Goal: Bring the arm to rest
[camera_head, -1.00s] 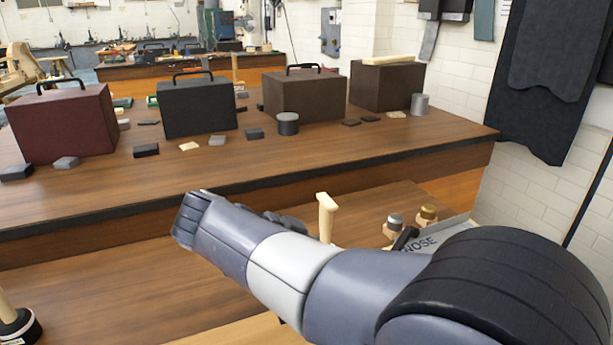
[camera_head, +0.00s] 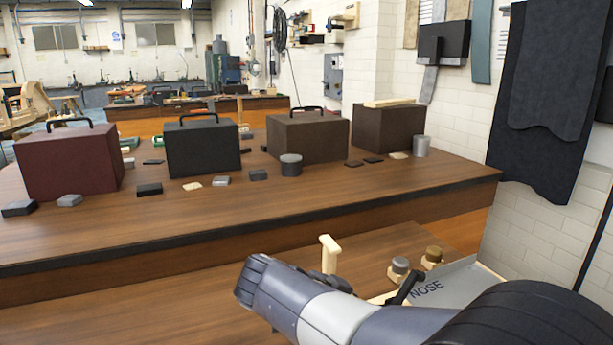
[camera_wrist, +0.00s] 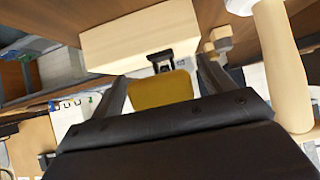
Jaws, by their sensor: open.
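My gripper (camera_wrist: 162,78) shows in the wrist view with its two dark fingers apart. A yellow block-like piece (camera_wrist: 160,91) with a small black fitting above it appears between the fingers; I cannot tell whether it touches them. A pale wooden block (camera_wrist: 140,38) lies beyond the fingertips. In the head view my grey and white arm (camera_head: 335,318) reaches in from the lower right, bent, over the lower wooden surface. The gripper itself cannot be made out there.
A pale wooden handle (camera_head: 330,255) stands behind my arm, beside two capped knobs and a grey tray marked NOSE (camera_head: 455,285). The long bench (camera_head: 330,205) beyond carries several dark cases, cans and small blocks. The lower surface (camera_head: 130,310) at left is clear.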

